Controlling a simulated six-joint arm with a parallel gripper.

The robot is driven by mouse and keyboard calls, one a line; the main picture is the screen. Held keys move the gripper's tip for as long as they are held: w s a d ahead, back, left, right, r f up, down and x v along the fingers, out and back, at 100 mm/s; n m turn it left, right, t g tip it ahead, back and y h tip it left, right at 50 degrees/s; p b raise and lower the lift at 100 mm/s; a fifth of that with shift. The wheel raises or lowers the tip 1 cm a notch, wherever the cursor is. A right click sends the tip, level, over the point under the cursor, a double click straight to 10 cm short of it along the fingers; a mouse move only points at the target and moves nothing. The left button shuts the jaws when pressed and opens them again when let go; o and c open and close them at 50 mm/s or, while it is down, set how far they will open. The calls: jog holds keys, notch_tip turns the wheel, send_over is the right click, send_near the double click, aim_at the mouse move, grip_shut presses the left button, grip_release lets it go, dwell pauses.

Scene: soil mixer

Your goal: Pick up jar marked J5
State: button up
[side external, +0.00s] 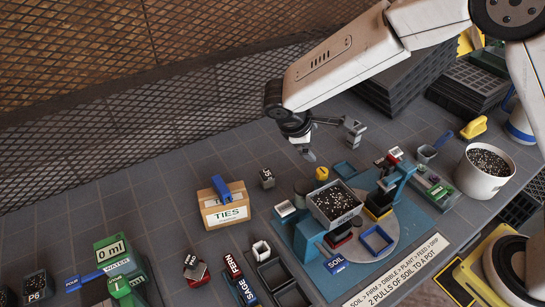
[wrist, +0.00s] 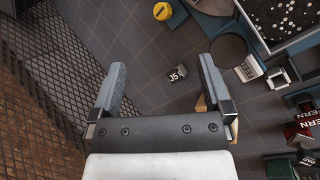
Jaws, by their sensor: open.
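The jar marked J5 (side external: 267,178) is a small dark jar with a pale marking. It stands on the grey tiled surface, right of the ties box and apart from other things. My gripper (side external: 331,143) is open and empty, raised well above the surface, to the upper right of the jar in the side view. In the wrist view both fingers of my gripper (wrist: 161,65) are spread wide apart.
The blue mixer base (side external: 308,267) with a soil-filled tray (side external: 336,204) lies to the right. A yellow object (wrist: 162,11) is beyond the jar. Bare tiles surround the jar.

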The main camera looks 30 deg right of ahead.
jog(key=w+d+r+m+y, duration=0.2)
jog(key=w+r+m+y, duration=0.2)
jog(key=w+m+y, duration=0.8)
jog(key=w+d+r+m+y, duration=0.1)
jog(key=d+r+m+y, duration=0.15)
jog(key=m+y, duration=1)
jog(key=m+h, duration=0.5)
send_near(267, 173)
jog(key=shift+a+f+n, duration=0.25)
jog(key=shift+a+f, duration=0.65)
jog(key=shift+f, duration=0.1)
jog(key=shift+x, duration=3.9)
jog(key=shift+w+r, duration=0.2)
grip_shut()
